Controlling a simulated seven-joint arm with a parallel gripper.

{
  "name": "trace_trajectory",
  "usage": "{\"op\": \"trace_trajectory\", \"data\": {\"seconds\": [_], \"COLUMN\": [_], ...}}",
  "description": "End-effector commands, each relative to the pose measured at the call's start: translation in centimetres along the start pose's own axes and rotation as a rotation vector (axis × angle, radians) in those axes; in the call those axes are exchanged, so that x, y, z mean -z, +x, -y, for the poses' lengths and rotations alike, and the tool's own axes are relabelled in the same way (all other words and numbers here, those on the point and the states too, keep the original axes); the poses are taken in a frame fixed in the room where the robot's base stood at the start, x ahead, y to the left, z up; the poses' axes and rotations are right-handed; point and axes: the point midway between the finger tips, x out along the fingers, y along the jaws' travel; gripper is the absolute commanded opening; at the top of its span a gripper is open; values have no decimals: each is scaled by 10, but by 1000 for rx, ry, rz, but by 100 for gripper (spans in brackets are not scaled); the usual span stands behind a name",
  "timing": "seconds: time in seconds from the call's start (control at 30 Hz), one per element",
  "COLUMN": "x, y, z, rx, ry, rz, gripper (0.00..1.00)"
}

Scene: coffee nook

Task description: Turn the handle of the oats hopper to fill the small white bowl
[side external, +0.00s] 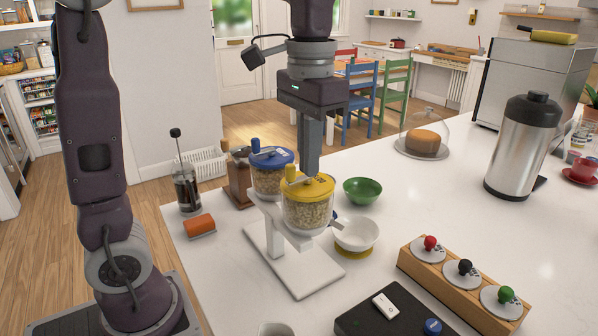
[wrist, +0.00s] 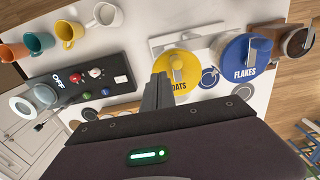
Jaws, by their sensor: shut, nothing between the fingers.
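The oats hopper (side external: 308,212) is a clear jar of oats with a yellow lid (side external: 318,187) on a white stand. Its crank handle, with an upright yellow knob (side external: 291,173), lies across the lid. In the wrist view the yellow lid (wrist: 184,72) is partly hidden behind my fingers. The small white bowl (side external: 357,234) stands on a yellow base just right of the hopper; its inside looks white. My gripper (side external: 311,172) points down at the lid, beside the knob, with its fingers together and empty. It also shows in the wrist view (wrist: 160,78). I cannot tell whether it touches the handle.
A blue-lidded flakes hopper (side external: 268,178) stands behind left. A green bowl (side external: 362,190) is behind right. A black control box (side external: 395,315) and a wooden block with several knobs (side external: 462,285) are in front right. Free counter lies towards the steel dispenser (side external: 522,150).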

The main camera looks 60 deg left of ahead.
Motion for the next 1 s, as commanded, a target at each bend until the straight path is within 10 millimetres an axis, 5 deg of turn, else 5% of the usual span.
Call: {"op": "trace_trajectory", "data": {"seconds": [0.43, 0.73, 1.0], "x": [0, 0, -16], "y": [28, 30, 30], "z": [0, 0, 20], "rx": [0, 0, 0], "ry": [0, 0, -3], "rz": [1, 0, 0], "gripper": [0, 0, 0]}}
